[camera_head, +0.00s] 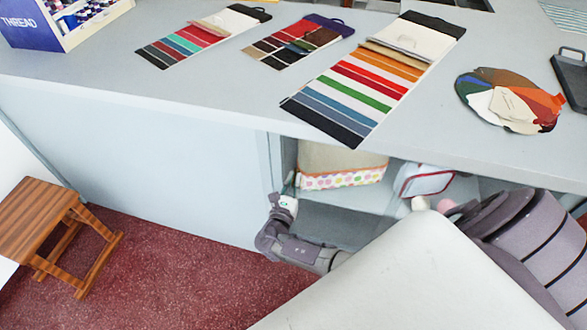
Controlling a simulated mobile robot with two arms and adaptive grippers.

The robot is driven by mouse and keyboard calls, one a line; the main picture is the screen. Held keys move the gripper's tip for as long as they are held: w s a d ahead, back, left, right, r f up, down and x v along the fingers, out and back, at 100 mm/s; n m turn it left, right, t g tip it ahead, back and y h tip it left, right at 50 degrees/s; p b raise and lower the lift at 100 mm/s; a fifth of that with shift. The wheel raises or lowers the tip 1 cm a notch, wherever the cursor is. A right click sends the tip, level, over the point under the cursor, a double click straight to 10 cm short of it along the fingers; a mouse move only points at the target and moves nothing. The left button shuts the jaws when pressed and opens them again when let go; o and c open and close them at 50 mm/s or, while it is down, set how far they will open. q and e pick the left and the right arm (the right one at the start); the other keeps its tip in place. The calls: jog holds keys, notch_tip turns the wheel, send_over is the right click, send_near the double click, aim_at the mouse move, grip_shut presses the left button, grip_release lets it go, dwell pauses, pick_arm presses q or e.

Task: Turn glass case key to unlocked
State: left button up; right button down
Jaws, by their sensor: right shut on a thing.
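The glass case (345,219) is the compartment in the front of the counter, its contents showing inside. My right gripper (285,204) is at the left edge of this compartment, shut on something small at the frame. The key itself is hidden by the gripper or too small to make out, so I cannot tell which way it is turned. My left gripper is not in view.
A tan box with dotted trim (342,180) and a red-and-white bag (428,180) sit in the case. Swatch cards (372,82) and a round fan of swatches (510,98) lie on the counter (215,85). A wooden stool (40,215) stands left on clear red floor.

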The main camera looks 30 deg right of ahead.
jog(key=c, duration=1.3)
grip_release()
jog(key=v, duration=1.2)
jog(key=shift+s+f, duration=0.1)
jog(key=s+d+f+m+g+y, duration=0.2)
jog(key=s+f+m+g+y, duration=0.15)
jog(key=s+f, duration=0.65)
jog(key=s+d+f+m+g+y, duration=0.1)
jog(key=s+f+m+g+y, duration=0.4)
jog(key=f, duration=0.9)
jog(key=s+a+f+m+y, duration=0.1)
jog(key=s+f+m, duration=0.2)
jog(key=s+m, duration=0.2)
jog(key=s+a+f+m+g+y, duration=0.1)
jog(key=s+f+m+y, duration=0.1)
jog(key=s+m, duration=0.3)
jog(key=s+a+f+m+g+y, duration=0.1)
jog(key=s+f+m, duration=0.3)
jog(key=s, duration=0.8)
jog(key=shift+f+m+y, duration=0.35)
jog(key=shift+m+y, duration=0.3)
